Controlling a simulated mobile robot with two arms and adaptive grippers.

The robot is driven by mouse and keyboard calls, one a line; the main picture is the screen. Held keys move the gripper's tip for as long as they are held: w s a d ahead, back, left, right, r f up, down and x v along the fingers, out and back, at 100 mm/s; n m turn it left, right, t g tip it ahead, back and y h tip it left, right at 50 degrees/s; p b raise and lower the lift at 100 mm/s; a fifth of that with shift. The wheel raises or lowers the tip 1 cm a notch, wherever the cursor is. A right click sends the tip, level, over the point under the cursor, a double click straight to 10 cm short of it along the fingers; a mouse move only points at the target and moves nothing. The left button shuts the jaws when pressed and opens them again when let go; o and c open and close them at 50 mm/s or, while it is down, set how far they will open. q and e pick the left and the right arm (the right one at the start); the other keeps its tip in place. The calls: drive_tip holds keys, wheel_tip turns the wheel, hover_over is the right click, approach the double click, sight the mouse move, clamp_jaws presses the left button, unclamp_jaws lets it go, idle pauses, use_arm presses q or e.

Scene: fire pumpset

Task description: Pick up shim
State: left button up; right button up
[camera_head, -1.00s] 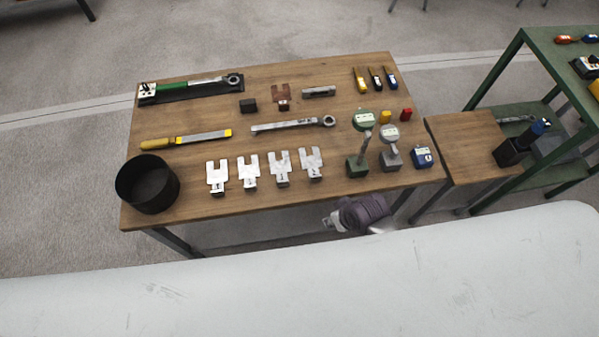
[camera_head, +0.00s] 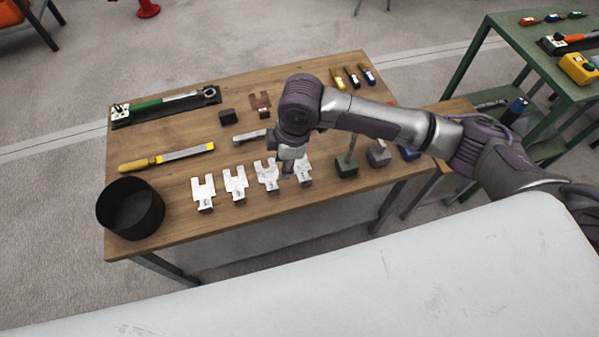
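Several silver forked shims stand in a row along the table's front: the leftmost shim (camera_head: 204,190), a second shim (camera_head: 235,183), a third shim (camera_head: 267,175) and the rightmost shim (camera_head: 304,169). A copper-coloured forked shim (camera_head: 261,103) is farther back. My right gripper (camera_head: 287,171) points down at the third and rightmost shims and partly overlaps them in the picture. Its fingers are too small and shadowed to tell whether they are open, or touch a shim. My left gripper is not in view.
A black round bin (camera_head: 131,208) stands at the table's left front corner. A yellow-handled file (camera_head: 166,158) lies behind the shims. A green-based stand (camera_head: 346,166) is right of the gripper. My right arm hides the wrench and gauges partly.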

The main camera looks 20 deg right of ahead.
drive_tip(key=d+r+n+h, duration=0.1)
drive_tip(key=d+r+h, duration=0.15)
drive_tip(key=d, duration=0.25)
hover_over(306, 179)
drive_tip(key=shift+g+y, duration=0.25)
drive_tip(key=shift+g, duration=0.15)
wheel_tip(306, 179, down, 8)
drive_tip(key=shift+a+f+b, duration=0.1)
drive_tip(key=shift+a+b, duration=0.05)
drive_tip(key=shift+b, duration=0.2)
drive_tip(key=shift+d+f, duration=0.2)
drive_tip(key=shift+f, duration=2.45)
clamp_jaws()
